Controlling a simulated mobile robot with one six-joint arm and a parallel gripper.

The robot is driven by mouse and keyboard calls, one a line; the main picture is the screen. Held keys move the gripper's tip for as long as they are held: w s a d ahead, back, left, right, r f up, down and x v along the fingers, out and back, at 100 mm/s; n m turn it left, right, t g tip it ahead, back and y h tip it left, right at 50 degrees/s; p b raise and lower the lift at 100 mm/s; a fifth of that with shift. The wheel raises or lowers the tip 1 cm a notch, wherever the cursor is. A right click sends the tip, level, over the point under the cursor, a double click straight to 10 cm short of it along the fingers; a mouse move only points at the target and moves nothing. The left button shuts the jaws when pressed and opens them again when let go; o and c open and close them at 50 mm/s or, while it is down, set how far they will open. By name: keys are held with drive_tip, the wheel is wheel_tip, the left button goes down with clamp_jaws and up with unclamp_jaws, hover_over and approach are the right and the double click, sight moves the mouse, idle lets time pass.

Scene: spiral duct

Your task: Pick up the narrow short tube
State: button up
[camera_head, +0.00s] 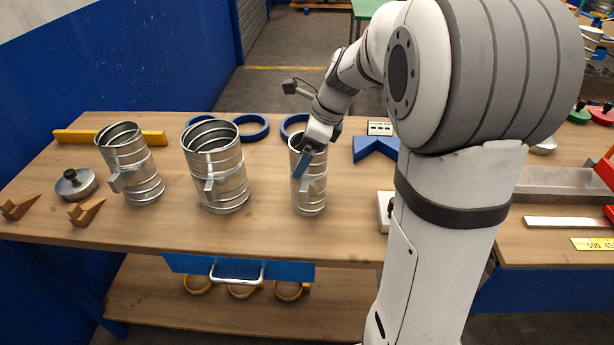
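The narrow tube (311,194) is a shiny spiral metal cylinder with an open top and a small block on its side. It stands upright on the wooden bench and is the slimmest of three metal tubes. My gripper (304,164) reaches down at its top from above and behind. A blue-grey finger shows in front of the tube's upper wall, and the gripper hides part of the rim. The other finger is hidden, so I cannot tell whether the gripper is clamped on the wall or only beside it.
A wide tube (216,172) and a medium tube (132,168) stand to the left. Blue rings (251,127) lie behind. A blue angled block (375,150) is close on the right. A dark-topped metal lid (76,184) and wooden wedges (87,212) lie at the left.

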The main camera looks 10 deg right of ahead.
drive_tip(key=shift+f, duration=0.1)
drive_tip(key=c, duration=1.5)
